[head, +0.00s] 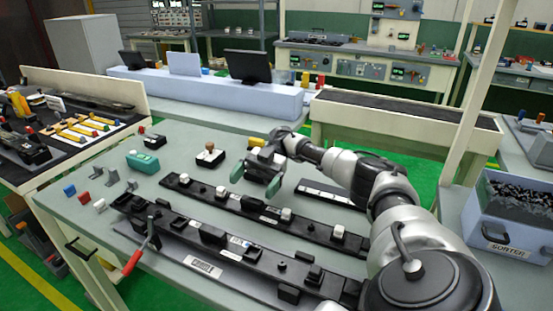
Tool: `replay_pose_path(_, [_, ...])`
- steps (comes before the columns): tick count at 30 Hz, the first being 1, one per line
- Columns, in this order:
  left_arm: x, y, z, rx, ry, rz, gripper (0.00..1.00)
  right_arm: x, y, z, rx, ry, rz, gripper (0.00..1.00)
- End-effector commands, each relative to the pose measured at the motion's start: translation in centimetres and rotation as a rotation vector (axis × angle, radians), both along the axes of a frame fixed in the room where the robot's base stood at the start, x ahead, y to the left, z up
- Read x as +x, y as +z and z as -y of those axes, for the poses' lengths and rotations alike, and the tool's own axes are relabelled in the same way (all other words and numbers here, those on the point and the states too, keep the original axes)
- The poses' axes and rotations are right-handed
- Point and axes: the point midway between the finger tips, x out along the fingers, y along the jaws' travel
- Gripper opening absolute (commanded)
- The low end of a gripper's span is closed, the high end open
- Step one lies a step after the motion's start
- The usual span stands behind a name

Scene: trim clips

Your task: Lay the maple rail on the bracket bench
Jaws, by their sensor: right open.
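Two long black rails lie on the grey-green bench (110,225) in front of me. The farther rail (310,228) carries several white and black blocks. The nearer rail (225,243) carries black blocks and clips, with a red-handled clamp (138,255) at its left end and a lettered plate (203,266) along its front. I cannot tell which rail is the maple one, or which surface is the bracket bench. My right gripper (255,179) is open and empty, with green-tipped fingers pointing down above the farther rail. My left gripper is not in view.
Small coloured blocks and grey brackets (112,177) lie at the bench's left. A teal box (143,161) and black holders stand behind the rails. A labelled blue bin (500,230) stands at right. A dark-topped side table (70,145) is at left.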

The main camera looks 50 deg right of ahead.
Motion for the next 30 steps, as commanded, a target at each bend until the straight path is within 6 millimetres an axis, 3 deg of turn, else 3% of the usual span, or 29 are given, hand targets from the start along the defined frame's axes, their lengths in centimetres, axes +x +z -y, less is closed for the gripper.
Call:
replay_pose_path(1, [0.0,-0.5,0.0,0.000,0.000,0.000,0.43,-1.1,-3.4,-1.1,-0.015,0.027,-0.084,0.93])
replay_pose_path(11, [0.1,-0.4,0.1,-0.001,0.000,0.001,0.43,-1.8,4.7,-1.4,-0.014,0.006,0.016,0.93])
replay_pose_path(21, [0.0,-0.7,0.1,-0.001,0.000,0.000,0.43,-8.8,9.4,1.0,-0.017,0.001,0.019,0.93])
replay_pose_path(30, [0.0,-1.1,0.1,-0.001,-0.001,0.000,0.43,-12.5,11.8,2.2,-0.014,0.000,0.021,0.93])
